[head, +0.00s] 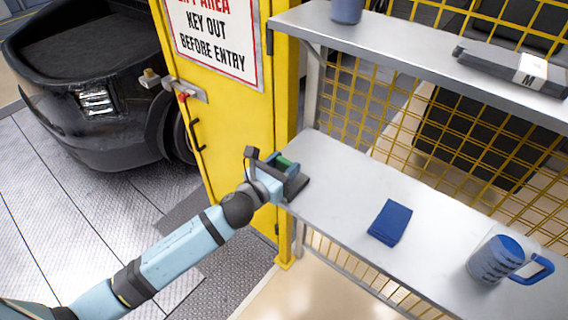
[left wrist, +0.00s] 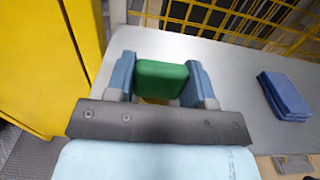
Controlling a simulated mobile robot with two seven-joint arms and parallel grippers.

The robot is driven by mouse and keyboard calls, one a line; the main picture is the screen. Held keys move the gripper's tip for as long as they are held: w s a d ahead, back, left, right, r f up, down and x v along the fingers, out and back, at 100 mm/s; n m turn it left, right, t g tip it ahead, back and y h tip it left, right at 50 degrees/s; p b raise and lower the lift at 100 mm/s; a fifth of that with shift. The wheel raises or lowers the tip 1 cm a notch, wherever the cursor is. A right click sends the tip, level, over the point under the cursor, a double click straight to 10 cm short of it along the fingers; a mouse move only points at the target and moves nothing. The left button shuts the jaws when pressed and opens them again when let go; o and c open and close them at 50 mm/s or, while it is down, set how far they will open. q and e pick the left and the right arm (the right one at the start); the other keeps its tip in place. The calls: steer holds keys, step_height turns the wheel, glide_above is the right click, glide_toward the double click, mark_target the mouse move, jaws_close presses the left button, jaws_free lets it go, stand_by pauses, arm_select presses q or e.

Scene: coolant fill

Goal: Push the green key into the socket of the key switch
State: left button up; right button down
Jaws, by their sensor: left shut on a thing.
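The green key (head: 284,162) is between the fingers of my left gripper (head: 281,168), above the left end of the grey shelf. In the left wrist view the green block-shaped head of the key (left wrist: 161,80) sits between the two blue fingers of my left gripper (left wrist: 161,82), which is shut on it. A small brass-coloured part shows just below the green head. A grey fitting (head: 184,88) with a brass piece and a red part is on the yellow door; it may be the key switch, but its socket cannot be made out. My right gripper is not in view.
The grey shelf (head: 340,190) holds a folded blue cloth (head: 390,222) and a blue mug (head: 497,260). An upper shelf (head: 400,50) and yellow mesh stand behind. The yellow door (head: 222,100) with a sign is left of the shelf; a dark vehicle (head: 90,80) stands beyond.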

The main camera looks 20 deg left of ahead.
arm_select(q)
steer(key=o, duration=1.1)
steer(key=b+v, duration=0.3)
steer(key=v, duration=1.1)
steer(key=shift+w, duration=0.1)
